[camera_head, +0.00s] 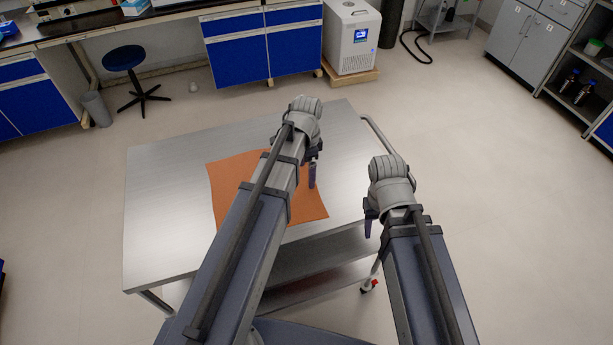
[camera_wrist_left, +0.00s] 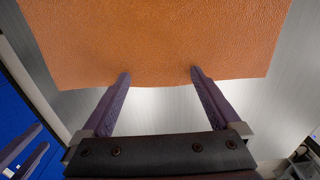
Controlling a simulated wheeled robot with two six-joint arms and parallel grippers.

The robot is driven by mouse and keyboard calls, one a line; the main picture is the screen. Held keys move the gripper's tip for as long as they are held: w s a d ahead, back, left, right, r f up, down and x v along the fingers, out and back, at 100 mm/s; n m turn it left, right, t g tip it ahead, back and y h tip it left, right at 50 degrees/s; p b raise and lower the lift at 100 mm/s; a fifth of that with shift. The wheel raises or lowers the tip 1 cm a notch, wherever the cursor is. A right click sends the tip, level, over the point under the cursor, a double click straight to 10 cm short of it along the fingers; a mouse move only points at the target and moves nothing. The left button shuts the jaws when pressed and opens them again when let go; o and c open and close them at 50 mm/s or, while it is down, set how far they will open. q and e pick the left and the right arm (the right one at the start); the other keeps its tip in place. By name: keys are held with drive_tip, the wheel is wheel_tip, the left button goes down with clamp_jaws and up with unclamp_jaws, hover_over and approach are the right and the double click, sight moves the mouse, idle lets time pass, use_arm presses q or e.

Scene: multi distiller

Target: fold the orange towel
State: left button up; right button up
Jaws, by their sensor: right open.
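The orange towel (camera_head: 232,190) lies flat and spread out on the steel table, partly hidden behind my left arm in the head view. In the left wrist view the towel (camera_wrist_left: 160,38) fills the top, with one edge crossing by the fingertips. My left gripper (camera_head: 312,178) is over the towel's right part. In the left wrist view its fingers (camera_wrist_left: 160,73) are apart, with nothing clearly gripped; whether the tips touch the cloth I cannot tell. My right gripper (camera_head: 369,222) is open and empty, off to the right of the towel, by the table's right side.
The steel table (camera_head: 155,215) is a wheeled cart with a lower shelf and a rail at its right end. Its top is clear around the towel. A blue stool (camera_head: 124,58), blue cabinets (camera_head: 237,50) and a white machine (camera_head: 350,38) stand beyond it.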

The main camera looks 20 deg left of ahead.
use_arm(q)
drive_tip(key=c, duration=1.4)
clamp_jaws()
drive_tip(key=shift+a+r+p, duration=0.2)
drive_tip(key=shift+r+p, duration=0.1)
drive_tip(key=shift+p, duration=0.05)
drive_tip(key=s+a+r+p, duration=0.7)
drive_tip(key=a+r+p, duration=0.3)
drive_tip(key=s+a+f+b, duration=0.2)
drive_tip(key=a+f+b, duration=0.1)
drive_tip(key=s+a+f+b, duration=0.2)
drive_tip(key=a+f+b, duration=0.1)
drive_tip(key=a, duration=0.1)
drive_tip(key=s+a+f+b, duration=0.3)
drive_tip(key=shift+a+f, duration=0.25)
